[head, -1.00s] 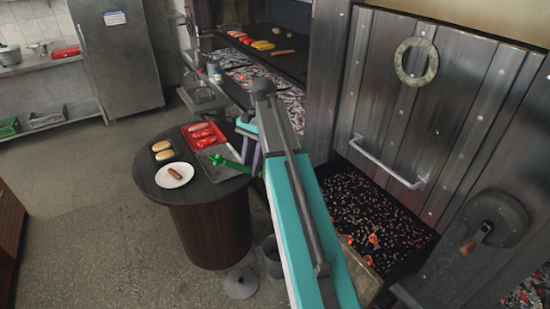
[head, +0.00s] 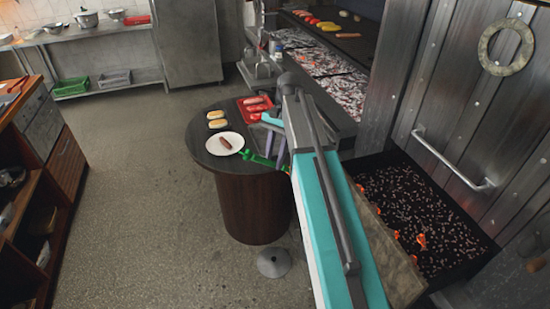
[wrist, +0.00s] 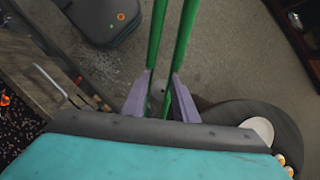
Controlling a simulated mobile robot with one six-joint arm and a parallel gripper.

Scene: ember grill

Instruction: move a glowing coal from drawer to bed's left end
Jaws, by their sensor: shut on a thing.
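My gripper (wrist: 160,98) is shut on a green two-armed tool (wrist: 156,40), which looks like tongs. Its far tips are outside the wrist view, so I cannot tell whether they hold anything. In the head view the green tool (head: 258,159) shows beside the round table, near the white plate. Glowing orange coals (head: 421,240) lie among dark pieces in the open drawer (head: 400,268), right of my arm. The drawer also shows at the left of the wrist view (wrist: 15,130). The grill bed (head: 335,88) with grey-white coals runs along the back; my arm hides part of its surroundings.
The round table (head: 205,158) carries a plate (head: 224,143) with a sausage, buns and a red tray (head: 256,108). A grey lid-like object (head: 274,262) is on the floor. A wooden shelf unit (head: 40,180) stands left. The floor between is clear.

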